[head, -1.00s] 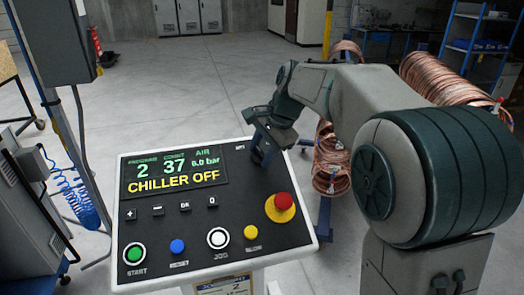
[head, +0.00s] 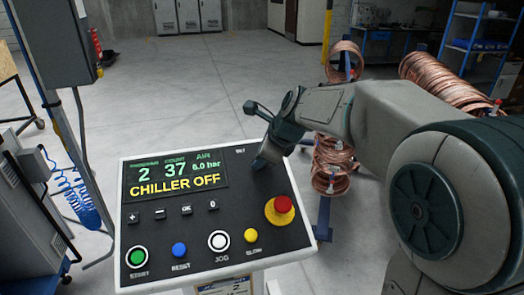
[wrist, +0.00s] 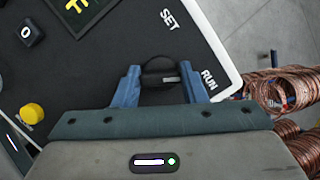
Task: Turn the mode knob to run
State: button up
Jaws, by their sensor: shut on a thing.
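The mode knob (wrist: 159,68) is a small black knob on the control panel (head: 236,197), seen in the wrist view. Its white mark lies on the right side, facing the RUN label (wrist: 209,80). The SET label (wrist: 170,18) is above the knob in that view. My gripper (wrist: 160,77) is shut on the knob, with one blue finger on each side of it. In the head view my gripper (head: 261,161) is at the panel's upper right, and it hides the knob and the RUN label there.
The panel display (head: 175,178) reads CHILLER OFF. A red emergency button (head: 282,204) and a yellow button (head: 251,236) are below my gripper. Copper coils (head: 333,165) hang on a stand behind the panel. Open floor lies beyond.

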jog(key=shift+m+t+p, duration=0.4)
jog(key=shift+m+p, duration=0.35)
jog(key=shift+m, duration=0.45)
jog(key=o, duration=1)
jog(key=b+v, duration=0.1)
jog(key=v, duration=1.2)
jog(key=shift+s+r, duration=0.25)
jog(key=shift+r, duration=0.1)
